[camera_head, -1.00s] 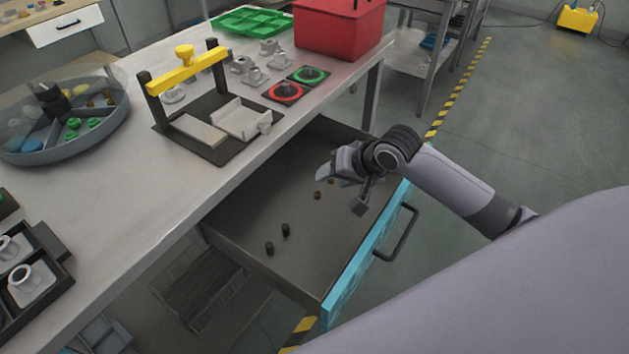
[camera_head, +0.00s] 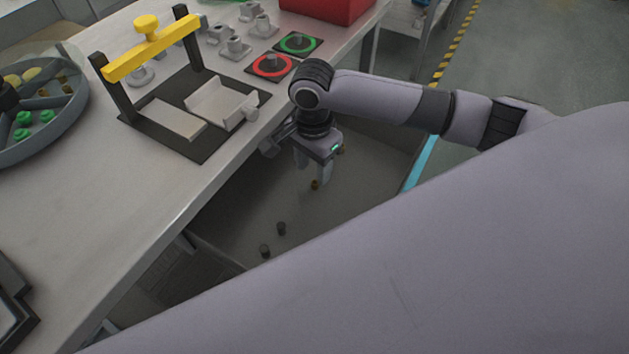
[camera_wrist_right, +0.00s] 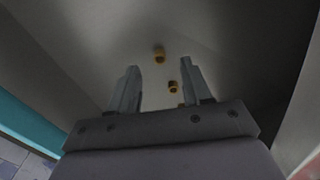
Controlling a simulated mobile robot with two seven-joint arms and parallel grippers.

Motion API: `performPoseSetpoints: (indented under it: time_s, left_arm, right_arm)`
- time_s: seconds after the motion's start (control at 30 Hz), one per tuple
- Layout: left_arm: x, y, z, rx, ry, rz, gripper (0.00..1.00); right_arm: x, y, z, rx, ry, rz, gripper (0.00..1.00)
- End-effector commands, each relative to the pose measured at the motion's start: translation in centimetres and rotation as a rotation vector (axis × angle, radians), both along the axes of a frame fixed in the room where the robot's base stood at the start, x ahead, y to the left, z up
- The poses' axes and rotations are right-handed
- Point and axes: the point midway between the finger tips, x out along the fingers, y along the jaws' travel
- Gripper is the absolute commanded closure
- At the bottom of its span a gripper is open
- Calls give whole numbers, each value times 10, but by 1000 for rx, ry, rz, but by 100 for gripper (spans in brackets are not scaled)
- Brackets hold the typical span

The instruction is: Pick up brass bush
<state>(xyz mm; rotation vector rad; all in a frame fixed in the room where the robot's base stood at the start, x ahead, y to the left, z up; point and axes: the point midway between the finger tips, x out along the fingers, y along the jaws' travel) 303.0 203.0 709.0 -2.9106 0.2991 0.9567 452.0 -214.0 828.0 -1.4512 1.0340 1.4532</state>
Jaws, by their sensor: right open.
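Two small brass bushes lie on the floor of the open drawer (camera_head: 235,205). In the wrist view one brass bush (camera_wrist_right: 159,55) is just beyond the fingertips, and the other brass bush (camera_wrist_right: 173,88) appears between the fingers, nearer the right finger. In the head view one bush (camera_head: 315,184) shows just below the fingers; another brown bit (camera_head: 341,149) is mostly hidden behind the gripper. My right gripper (camera_head: 314,172) points down into the drawer, open and empty; it also shows in the wrist view (camera_wrist_right: 162,72). My left gripper is out of view.
The workbench (camera_head: 150,215) edge borders the drawer on the left, with a yellow-barred fixture (camera_head: 150,50) on top. The drawer's blue front (camera_head: 421,165) is on the right. My own body hides the near part.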

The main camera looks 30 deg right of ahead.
Motion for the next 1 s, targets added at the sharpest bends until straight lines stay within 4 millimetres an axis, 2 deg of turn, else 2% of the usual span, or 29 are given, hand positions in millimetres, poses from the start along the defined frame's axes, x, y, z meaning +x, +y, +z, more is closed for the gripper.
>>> performPoseSetpoints:
  time_s: [0.2,0.3,0.57,0.67,0.7,0.73,1.0]
  left_arm:
    - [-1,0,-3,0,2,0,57]
    - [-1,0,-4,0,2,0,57]
    - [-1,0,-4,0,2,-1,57]
    - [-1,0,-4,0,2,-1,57]
    - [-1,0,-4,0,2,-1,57]
    - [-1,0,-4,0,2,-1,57]
    - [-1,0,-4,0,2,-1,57]
  right_arm:
    - [0,-4,-34,-1,0,-1,51]
    - [-1,-4,-42,-2,-2,1,51]
    - [0,-4,-45,0,-3,1,51]
    - [0,-4,-45,0,-3,2,81]
    - [0,-4,-45,0,-3,2,94]
    - [0,-4,-45,0,-3,2,100]
    - [0,-4,-44,1,-3,2,100]
